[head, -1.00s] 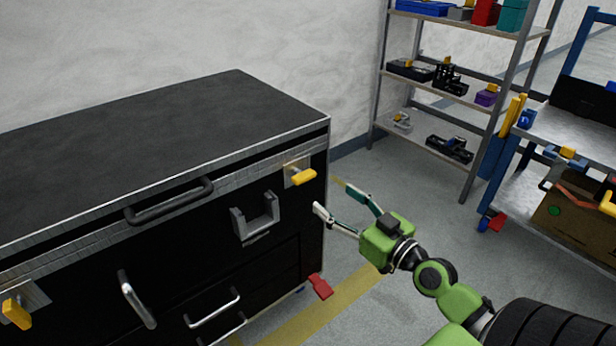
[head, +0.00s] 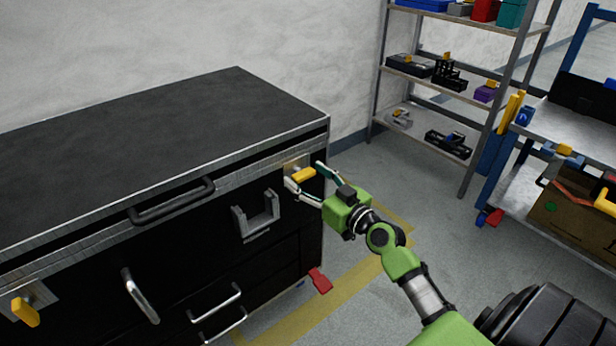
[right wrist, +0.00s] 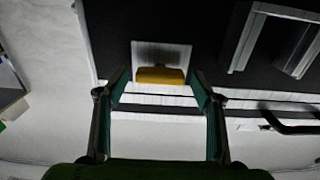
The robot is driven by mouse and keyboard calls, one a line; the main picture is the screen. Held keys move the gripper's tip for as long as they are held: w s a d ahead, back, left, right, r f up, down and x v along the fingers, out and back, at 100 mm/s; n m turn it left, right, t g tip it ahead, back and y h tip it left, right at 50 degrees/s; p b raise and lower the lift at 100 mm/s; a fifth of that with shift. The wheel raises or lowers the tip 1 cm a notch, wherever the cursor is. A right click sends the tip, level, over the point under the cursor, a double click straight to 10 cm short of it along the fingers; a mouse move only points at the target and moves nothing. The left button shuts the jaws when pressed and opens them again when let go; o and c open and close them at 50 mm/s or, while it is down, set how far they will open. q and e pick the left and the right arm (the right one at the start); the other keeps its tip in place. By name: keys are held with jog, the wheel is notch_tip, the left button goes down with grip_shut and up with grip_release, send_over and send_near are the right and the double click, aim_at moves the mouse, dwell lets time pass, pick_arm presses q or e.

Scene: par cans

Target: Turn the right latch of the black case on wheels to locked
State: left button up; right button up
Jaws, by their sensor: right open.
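The black case (head: 150,133) on wheels stands at the left of the head view. Its right latch (head: 303,175) is a yellow handle on a metal plate near the case's right front corner. In the right wrist view the latch (right wrist: 160,76) lies crosswise between the fingertips. My right gripper (head: 303,174) is open, with one finger on each side of the latch; I cannot tell whether either touches it. It also shows in the right wrist view (right wrist: 160,88). The left latch (head: 26,311) is yellow and tilted. My left gripper is not in view.
A grey bracket (head: 257,215) and a black handle (head: 172,201) stick out from the case front near the right latch. A red caster pedal (head: 320,281) juts out below. Shelves (head: 440,85) and a blue-framed cart (head: 575,118) stand at the right, with open floor between.

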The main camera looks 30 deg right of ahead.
jog(key=c, duration=1.1)
